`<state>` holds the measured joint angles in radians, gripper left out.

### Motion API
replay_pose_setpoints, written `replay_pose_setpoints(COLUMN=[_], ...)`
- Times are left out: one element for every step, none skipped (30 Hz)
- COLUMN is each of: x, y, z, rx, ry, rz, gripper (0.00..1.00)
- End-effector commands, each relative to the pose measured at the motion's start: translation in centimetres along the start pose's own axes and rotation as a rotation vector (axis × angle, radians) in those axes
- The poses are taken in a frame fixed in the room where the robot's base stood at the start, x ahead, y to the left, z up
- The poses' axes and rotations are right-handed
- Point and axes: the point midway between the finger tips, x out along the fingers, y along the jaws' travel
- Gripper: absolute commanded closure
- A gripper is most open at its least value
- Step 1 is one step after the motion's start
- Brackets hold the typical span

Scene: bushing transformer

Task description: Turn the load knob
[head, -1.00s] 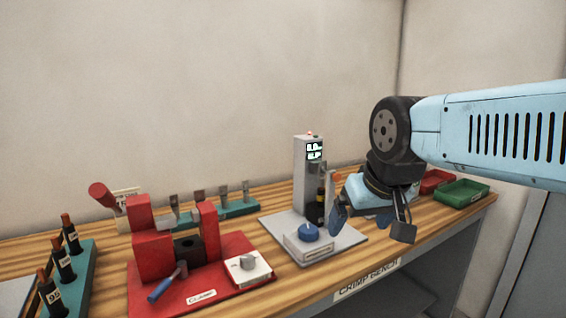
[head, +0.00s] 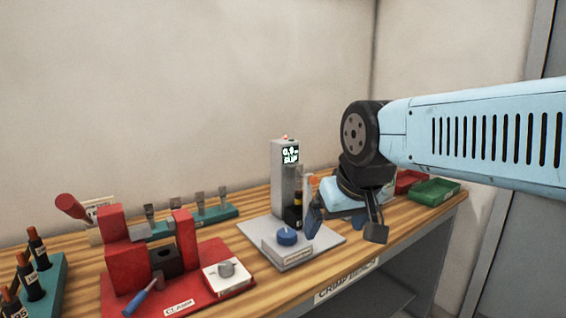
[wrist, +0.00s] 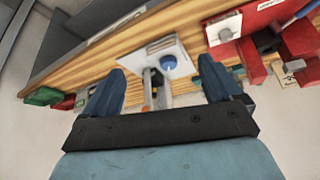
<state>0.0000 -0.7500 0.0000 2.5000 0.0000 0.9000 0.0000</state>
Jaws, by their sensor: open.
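The blue round load knob (head: 287,236) sits on the front of a grey tester (head: 285,180) with a lit display, whose lower line seems to read "SLIP". My gripper (head: 345,226) is open and empty. It hangs to the right of the knob in the head view, apart from it. In the wrist view the knob (wrist: 168,62) shows beyond and between the two blue fingers (wrist: 160,78), on the tester's pale base plate. The tester's column runs down between the fingers in that view. A dark-and-orange part (head: 299,204) stands beside the column, partly hidden by my gripper.
A red clamp (head: 172,262) with a grey knob on a white box stands left of the tester. Red and green trays (head: 436,191) lie at the bench's right end. Several sockets stand on a teal rack (head: 200,222) behind. The wall is close behind the bench.

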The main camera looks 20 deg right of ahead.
Motion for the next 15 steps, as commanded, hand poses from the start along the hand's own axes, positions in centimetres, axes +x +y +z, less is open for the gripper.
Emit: replay_pose_setpoints(x=[0.0, 0.0, 0.0, 0.0, 0.1, 0.2, 0.3, 0.4, 0.6, 0.8, 1.0, 1.3, 1.6, 1.8, 2.2], y=[0.0, 0.0, 0.0, 0.0, 0.0, 0.0, 0.0, -0.1, -0.1, -0.1, -0.1, -0.2, -0.2, -0.2, -0.2], z=[0.0, -0.1, -0.3, -0.6, -0.8, -1.3, -1.8, -2.3, -3.1, -3.7, -4.4, -5.2, -5.9, -6.5, -7.3], rx=[0.001, 0.003, 0.008, 0.014, 0.022, 0.037, 0.051, 0.067, 0.090, 0.110, 0.129, 0.156, 0.177, 0.198, 0.226], ry=[-0.001, -0.002, -0.005, -0.009, -0.014, -0.025, -0.033, -0.044, -0.059, -0.070, -0.082, -0.097, -0.110, -0.121, -0.137], rz=[0.000, 0.000, 0.001, 0.002, 0.003, 0.006, 0.008, 0.010, 0.014, 0.018, 0.021, 0.026, 0.030, 0.034, 0.039], gripper=[0.08, 0.08, 0.08, 0.08, 0.08, 0.08, 0.08, 0.08, 0.08, 0.08, 0.08, 0.08, 0.08, 0.08, 0.08])
